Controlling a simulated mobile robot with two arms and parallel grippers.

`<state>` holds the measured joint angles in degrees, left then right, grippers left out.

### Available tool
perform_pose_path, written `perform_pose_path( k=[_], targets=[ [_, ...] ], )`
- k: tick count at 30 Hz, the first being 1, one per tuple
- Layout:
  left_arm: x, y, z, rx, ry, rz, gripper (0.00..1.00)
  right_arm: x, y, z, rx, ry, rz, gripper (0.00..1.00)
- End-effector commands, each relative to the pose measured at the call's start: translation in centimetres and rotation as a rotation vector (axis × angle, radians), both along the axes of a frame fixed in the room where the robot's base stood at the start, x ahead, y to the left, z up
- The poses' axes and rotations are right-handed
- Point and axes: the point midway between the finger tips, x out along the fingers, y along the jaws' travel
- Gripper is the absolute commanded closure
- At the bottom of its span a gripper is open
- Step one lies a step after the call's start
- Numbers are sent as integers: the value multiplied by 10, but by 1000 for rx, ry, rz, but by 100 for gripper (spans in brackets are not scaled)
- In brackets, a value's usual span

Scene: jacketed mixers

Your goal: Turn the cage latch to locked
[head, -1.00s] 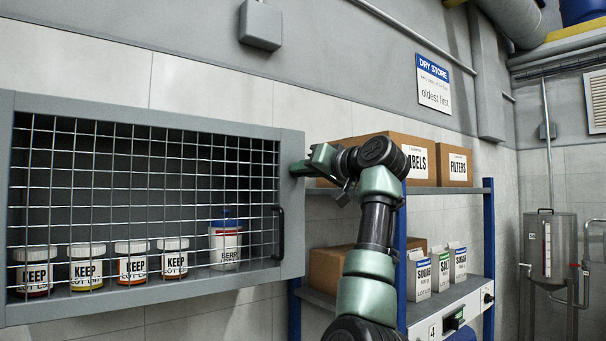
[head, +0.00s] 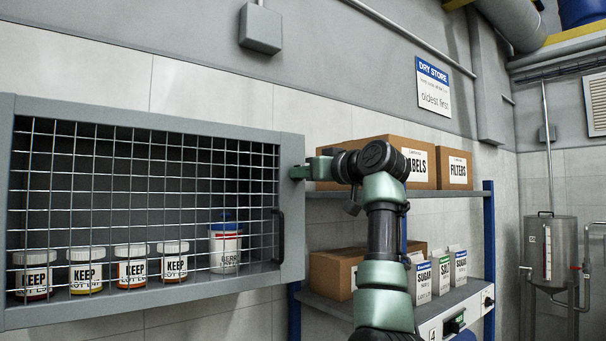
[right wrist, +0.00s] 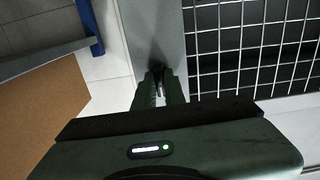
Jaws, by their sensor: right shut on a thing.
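The wire cage (head: 150,129) hangs on the wall at the left of the head view, its mesh door closed in a grey frame. My right gripper (head: 298,173) is at the right side of the frame. In the right wrist view my right gripper (right wrist: 158,82) has its fingers shut on the small dark cage latch (right wrist: 158,76) against the grey frame. The fingers hide most of the latch, so I cannot tell its exact angle. My left gripper is not in view.
Several KEEP jars (head: 132,266) and a blue-lidded tub (head: 226,245) stand inside the cage. A black door handle (head: 280,236) is below my right gripper. The shelf rack (head: 488,240) with boxes (head: 454,168) and cartons stands close behind my right arm.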

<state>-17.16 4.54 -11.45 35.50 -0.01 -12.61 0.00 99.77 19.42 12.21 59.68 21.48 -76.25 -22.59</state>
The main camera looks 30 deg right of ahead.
Motion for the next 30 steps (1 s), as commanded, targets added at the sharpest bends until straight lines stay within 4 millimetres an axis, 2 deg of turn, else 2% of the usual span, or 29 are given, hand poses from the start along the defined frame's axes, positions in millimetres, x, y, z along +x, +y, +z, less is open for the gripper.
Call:
perform_pose_path(
  k=[6,7,9,20,23,30],
  targets=[
    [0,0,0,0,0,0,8,0,0,0,-3,0,-1,100],
    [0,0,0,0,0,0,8,0,0,0,-3,0,-1,86],
    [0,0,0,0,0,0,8,0,0,0,-2,0,-1,67],
    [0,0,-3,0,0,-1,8,-3,0,0,-1,-2,-1,67],
    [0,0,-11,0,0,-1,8,-14,-2,-2,-2,-4,-2,67],
    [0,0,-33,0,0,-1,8,-55,-5,-4,-2,-4,-3,67]
  ],
)
